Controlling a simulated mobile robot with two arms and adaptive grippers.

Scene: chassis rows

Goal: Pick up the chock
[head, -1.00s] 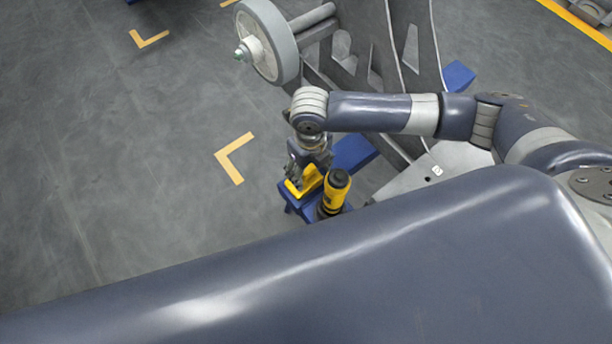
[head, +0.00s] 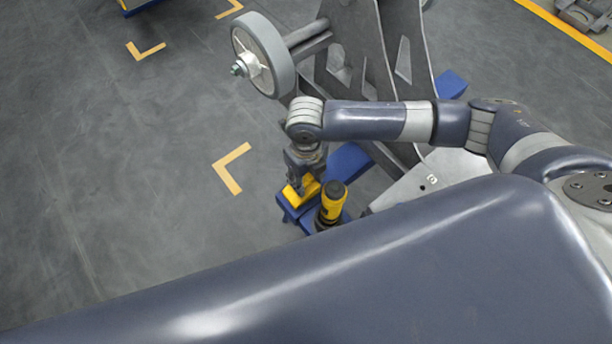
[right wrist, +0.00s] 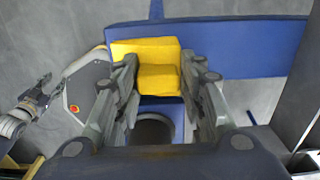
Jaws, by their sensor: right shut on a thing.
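The chock is a yellow stepped block (head: 297,197) at the end of my right arm, over a blue support. In the right wrist view the chock (right wrist: 156,73) sits between the two fingers, with a taller back part and a lower front step. My right gripper (right wrist: 163,72) is shut on it; in the head view this gripper (head: 304,182) points down at the chock and partly covers it. I cannot tell whether the chock touches the blue surface beneath. My left gripper is not in view.
A yellow and black cylindrical tool (head: 333,198) stands just right of the chock. A blue beam (head: 347,160) runs behind, beside a grey chassis plate with a wheel (head: 265,57). The grey floor on the left is clear, with yellow corner marks (head: 231,168).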

